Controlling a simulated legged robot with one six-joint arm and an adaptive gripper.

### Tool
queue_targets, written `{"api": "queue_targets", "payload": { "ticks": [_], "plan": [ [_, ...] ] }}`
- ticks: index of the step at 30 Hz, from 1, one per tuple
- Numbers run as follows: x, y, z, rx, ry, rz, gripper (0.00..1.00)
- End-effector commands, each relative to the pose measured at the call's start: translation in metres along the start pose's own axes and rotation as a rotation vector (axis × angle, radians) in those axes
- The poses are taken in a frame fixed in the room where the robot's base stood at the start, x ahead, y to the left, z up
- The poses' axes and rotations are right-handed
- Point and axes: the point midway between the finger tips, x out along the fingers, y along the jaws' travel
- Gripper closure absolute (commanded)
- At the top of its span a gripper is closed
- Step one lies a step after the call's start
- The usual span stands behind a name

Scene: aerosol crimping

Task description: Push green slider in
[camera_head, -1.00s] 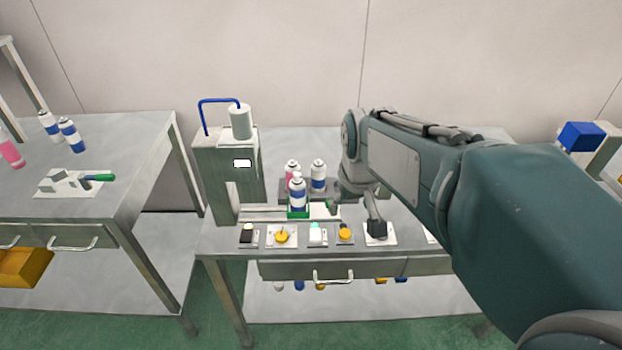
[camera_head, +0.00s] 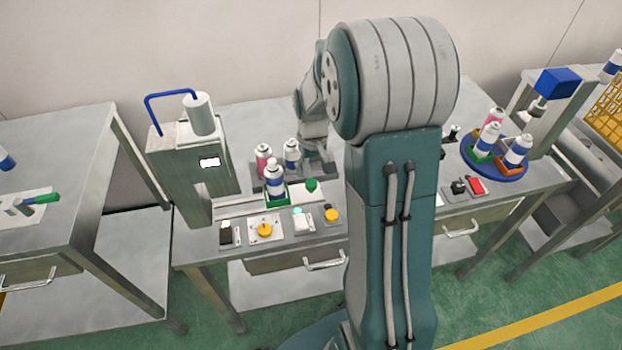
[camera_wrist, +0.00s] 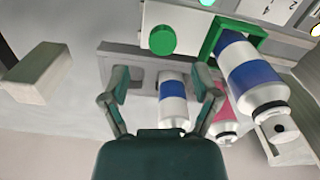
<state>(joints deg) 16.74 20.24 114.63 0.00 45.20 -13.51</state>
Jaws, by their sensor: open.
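The green slider carrier (camera_head: 290,197) is a green frame on a pale rail, with a blue-and-white can (camera_head: 274,180) standing in it. A round green knob (camera_head: 312,184) sits to its right. The wrist view shows the carrier (camera_wrist: 212,38) at the top and the knob (camera_wrist: 162,40) left of it. My gripper (camera_wrist: 165,92) is open, its two fingers apart, pointing toward the knob side. Another blue-and-white can (camera_wrist: 172,88) appears between the fingers; I cannot tell its depth. In the head view my arm hides the fingers.
The press (camera_head: 190,165) with a blue hose stands left of the carrier. A pink can (camera_head: 263,160) and a blue-and-white can (camera_head: 291,155) stand behind it. Several buttons and switches, including a yellow knob (camera_head: 264,230), line the front edge. A blue turntable (camera_head: 493,174) is at right.

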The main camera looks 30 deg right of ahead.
Motion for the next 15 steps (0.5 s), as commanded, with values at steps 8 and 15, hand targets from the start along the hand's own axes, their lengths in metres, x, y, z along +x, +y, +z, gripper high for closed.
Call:
{"api": "queue_targets", "payload": {
  "ticks": [8, 15],
  "plan": [
    [0.044, 0.000, 0.000, -0.001, -0.001, 0.000, 0.21],
    [0.054, 0.000, 0.000, 0.000, 0.002, 0.000, 0.21]
  ]
}}
